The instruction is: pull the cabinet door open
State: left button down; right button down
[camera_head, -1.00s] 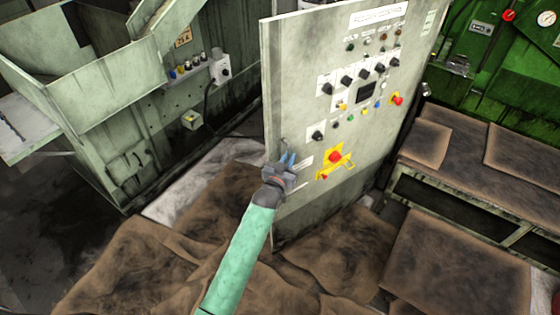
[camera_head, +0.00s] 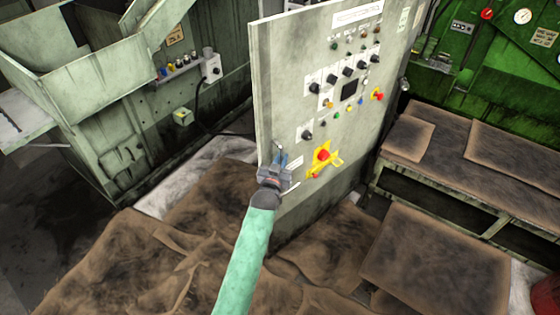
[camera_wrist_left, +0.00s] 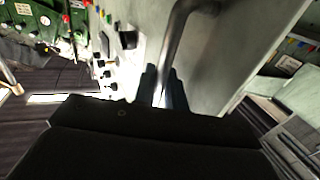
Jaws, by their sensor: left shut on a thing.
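The cabinet door (camera_head: 300,90) is a tall pale grey panel with knobs, buttons and a yellow-and-red switch, standing upright in the middle of the head view. Its curved metal handle (camera_wrist_left: 176,40) shows in the left wrist view, running down between the fingers. My left gripper (camera_head: 279,160) is at the door's lower left edge, shut on the handle; it also shows in the left wrist view (camera_wrist_left: 164,88). The fingers hide most of the handle in the head view. My right gripper is not in view.
A grey-green machine with a chute (camera_head: 95,80) stands at the left. A low bench (camera_head: 450,205) with brown sheets stands at the right, before a green machine (camera_head: 490,85). Brown crumpled sheets (camera_head: 150,250) cover the floor in front. A red object (camera_head: 546,296) is at the lower right.

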pick_arm(q)
jog(key=shift+r, duration=0.15)
